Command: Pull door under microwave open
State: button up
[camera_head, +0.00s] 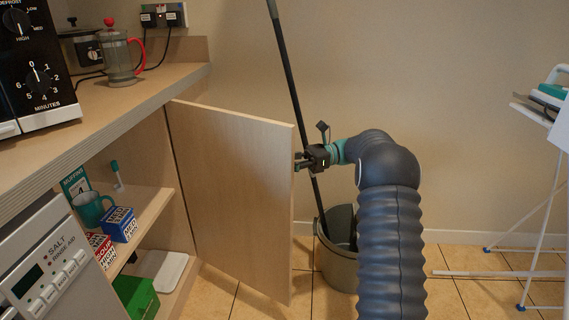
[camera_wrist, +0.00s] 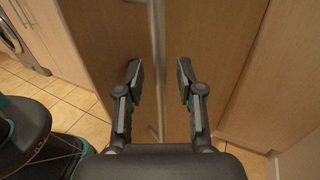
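The light wood door (camera_head: 232,190) under the counter stands swung out, with its shelves exposed at the left in the head view. The microwave (camera_head: 60,60) sits on the counter above. My gripper (camera_head: 301,161) is at the door's free edge, on its outer side. In the wrist view my gripper (camera_wrist: 159,72) has its two fingers apart, with the long metal handle (camera_wrist: 158,105) running between them. A gap shows on both sides of the handle, and neither finger visibly touches it. The handle is mostly hidden in the head view.
A mop pole (camera_head: 290,75) stands in a grey bucket (camera_head: 338,268) close behind my arm. Shelves hold a teal mug (camera_head: 91,208) and boxes (camera_head: 119,224).

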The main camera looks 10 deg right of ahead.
aim_at(285, 129)
notch_tip(285, 129, up, 10)
dwell(0.6)
jog(key=shift+c, duration=0.3)
